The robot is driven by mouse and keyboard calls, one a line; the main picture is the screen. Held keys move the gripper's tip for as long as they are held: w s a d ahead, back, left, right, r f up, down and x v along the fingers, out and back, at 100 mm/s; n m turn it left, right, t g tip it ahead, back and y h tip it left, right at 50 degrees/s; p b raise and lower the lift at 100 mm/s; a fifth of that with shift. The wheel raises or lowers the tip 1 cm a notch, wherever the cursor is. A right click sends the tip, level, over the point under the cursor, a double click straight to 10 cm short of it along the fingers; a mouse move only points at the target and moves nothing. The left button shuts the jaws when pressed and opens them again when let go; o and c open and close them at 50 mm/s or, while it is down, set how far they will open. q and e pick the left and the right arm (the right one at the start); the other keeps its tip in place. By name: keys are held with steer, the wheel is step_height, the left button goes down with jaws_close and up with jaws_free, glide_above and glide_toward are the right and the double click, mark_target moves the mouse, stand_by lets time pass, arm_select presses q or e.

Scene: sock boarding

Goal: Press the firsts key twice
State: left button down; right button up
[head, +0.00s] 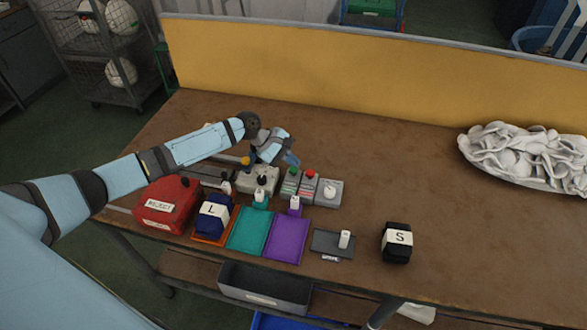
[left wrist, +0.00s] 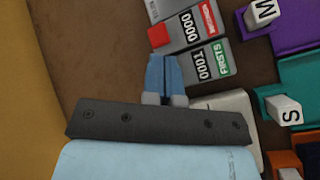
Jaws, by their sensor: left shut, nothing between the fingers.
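In the left wrist view the fingers (left wrist: 163,72) cover the key's place, so contact cannot be told. My right gripper is not in view.
A similar counter with a red key (left wrist: 158,36) and a 0000 window stands beside it. White socks (head: 525,155) are heaped at right.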

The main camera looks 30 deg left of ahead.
mark_target(292, 170)
arm_select(q)
steer(key=shift+f, duration=0.1)
stand_by(0.6)
steer(key=shift+f, duration=0.3)
steer(key=shift+f, duration=0.7)
stand_by(0.6)
stand_by(0.4)
steer(key=shift+r+p, duration=1.1)
steer(key=shift+p, duration=0.2)
step_height(292, 170, up, 5)
steer(key=p, duration=0.5)
